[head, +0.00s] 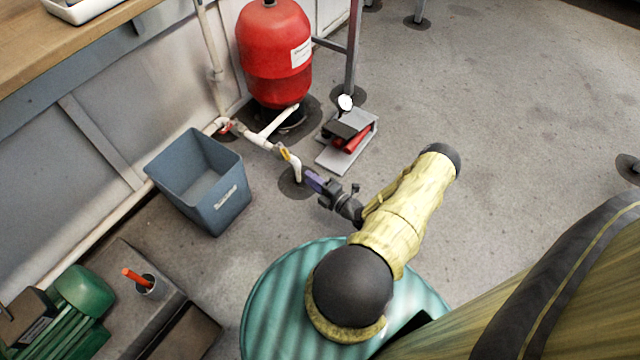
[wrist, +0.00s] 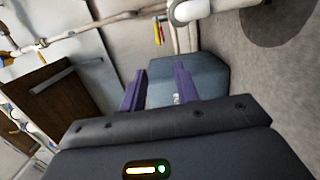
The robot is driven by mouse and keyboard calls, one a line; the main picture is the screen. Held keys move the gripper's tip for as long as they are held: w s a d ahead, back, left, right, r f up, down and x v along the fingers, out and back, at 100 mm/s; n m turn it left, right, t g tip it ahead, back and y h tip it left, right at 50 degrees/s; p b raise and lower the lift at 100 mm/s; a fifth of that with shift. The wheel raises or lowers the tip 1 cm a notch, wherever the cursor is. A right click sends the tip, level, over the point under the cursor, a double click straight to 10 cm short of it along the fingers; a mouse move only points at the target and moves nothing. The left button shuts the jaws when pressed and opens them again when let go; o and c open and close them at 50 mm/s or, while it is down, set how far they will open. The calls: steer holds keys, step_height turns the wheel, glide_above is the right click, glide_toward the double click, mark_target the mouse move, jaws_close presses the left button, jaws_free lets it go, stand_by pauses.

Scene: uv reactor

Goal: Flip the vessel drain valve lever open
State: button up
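The red pressure vessel (head: 275,60) stands on the floor at the top centre of the head view. White piping (head: 258,137) runs beside its base. A small yellow lever (head: 285,154) sits on this pipe near a downturned elbow, and a red-handled valve (head: 226,128) sits nearer the wall. I cannot tell for certain which is the drain valve. In the wrist view a yellow-and-red lever (wrist: 158,31) hangs at a pipe, beyond the fingertips. My gripper (head: 312,180), with purple fingers, is just below and right of the elbow. In the wrist view its fingers (wrist: 160,67) are apart and empty.
A blue-grey bin (head: 215,203) stands left of my gripper; it shows behind the fingers in the wrist view (wrist: 214,76). A grey stand with a gauge and red items (head: 347,135) is right of the piping. A teal drum (head: 262,300) is below my arm.

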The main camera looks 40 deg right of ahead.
steer(key=shift+s+d, duration=0.1)
steer(key=shift+s, duration=0.05)
